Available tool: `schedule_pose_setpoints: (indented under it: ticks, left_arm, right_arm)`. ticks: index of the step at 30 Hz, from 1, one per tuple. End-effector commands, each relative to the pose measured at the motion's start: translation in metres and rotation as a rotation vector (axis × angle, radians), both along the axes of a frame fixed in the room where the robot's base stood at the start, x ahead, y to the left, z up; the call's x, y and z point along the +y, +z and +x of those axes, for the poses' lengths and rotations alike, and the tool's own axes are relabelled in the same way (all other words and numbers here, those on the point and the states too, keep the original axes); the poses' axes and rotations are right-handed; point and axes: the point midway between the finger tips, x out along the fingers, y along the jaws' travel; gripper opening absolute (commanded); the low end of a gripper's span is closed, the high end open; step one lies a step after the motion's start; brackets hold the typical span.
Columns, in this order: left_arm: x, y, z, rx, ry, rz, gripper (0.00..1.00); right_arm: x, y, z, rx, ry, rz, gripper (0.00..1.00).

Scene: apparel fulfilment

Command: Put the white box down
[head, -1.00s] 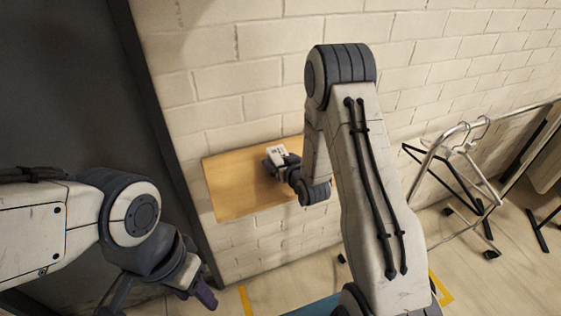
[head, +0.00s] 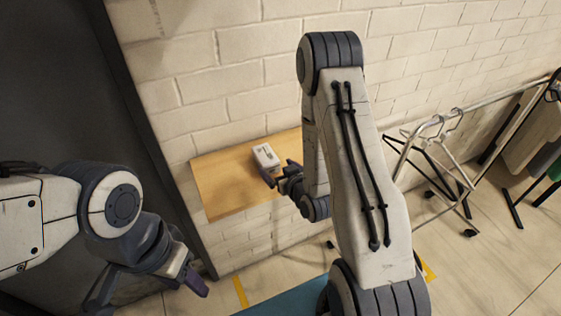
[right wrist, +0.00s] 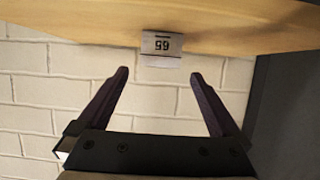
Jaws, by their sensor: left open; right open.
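The white box (head: 266,157) lies on the wooden wall shelf (head: 225,183), near its middle. My left gripper (head: 150,292) is open and empty at the lower left, away from the shelf.
A pale brick wall (head: 210,90) stands behind the shelf. A dark panel (head: 50,90) is at the left. A metal rail with hangers (head: 435,125) stands at the right. A blue surface (head: 290,300) and yellow floor markings (head: 240,292) show below. The rest of the shelf is clear.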

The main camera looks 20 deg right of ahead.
Motion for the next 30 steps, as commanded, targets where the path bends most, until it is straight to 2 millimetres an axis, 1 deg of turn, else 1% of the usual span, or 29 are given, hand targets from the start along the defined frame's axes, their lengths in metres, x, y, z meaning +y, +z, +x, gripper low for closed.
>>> schedule_pose_setpoints:
  ticks: [1,6,9,13,16,17,20,23,24,26,27,29,30]
  left_arm:
    - [0.000,0.016,0.000,0.000,-0.002,0.000,0.50]
    - [0.000,0.036,0.000,0.000,-0.005,0.000,0.50]
    - [0.000,0.043,0.000,-0.001,-0.007,0.000,0.50]
    - [0.000,0.047,0.000,-0.001,-0.008,0.000,0.50]
    - [0.000,0.047,0.000,-0.001,-0.008,0.000,0.50]
    - [0.000,0.047,0.000,-0.001,-0.008,0.000,0.50]
    - [0.000,0.047,0.000,-0.001,-0.008,0.000,0.50]
    - [0.000,0.047,0.000,-0.001,-0.008,0.000,0.50]
    - [0.000,0.047,0.000,-0.001,-0.008,0.000,0.50]
    - [0.000,0.047,0.000,-0.001,-0.008,0.000,0.50]
    - [0.000,0.047,0.000,-0.001,-0.008,0.000,0.50]
    - [0.000,0.046,0.000,-0.001,-0.008,0.000,0.50]
    - [0.000,0.046,0.000,-0.001,-0.008,0.000,0.50]
  right_arm:
    - [0.000,0.008,-0.004,0.005,-0.001,0.002,1.00]
    - [-0.001,0.010,-0.014,0.004,-0.002,0.001,1.00]
    - [-0.001,0.011,-0.018,0.003,-0.002,0.001,1.00]
    - [0.000,0.011,-0.020,0.002,0.000,-0.001,1.00]
    - [0.007,0.012,-0.017,0.023,0.022,-0.010,1.00]
    - [0.012,0.014,-0.015,0.036,0.035,-0.016,1.00]
    - [0.035,0.021,-0.009,0.115,0.097,-0.044,1.00]
    - [0.066,0.034,-0.008,0.225,0.168,-0.084,1.00]
    - [0.079,0.040,-0.011,0.273,0.195,-0.099,1.00]
    - [0.097,0.050,-0.019,0.346,0.230,-0.121,1.00]
    - [0.109,0.057,-0.027,0.394,0.253,-0.135,1.00]
    - [0.126,0.068,-0.041,0.465,0.286,-0.155,1.00]
    - [0.136,0.077,-0.053,0.513,0.305,-0.167,1.00]
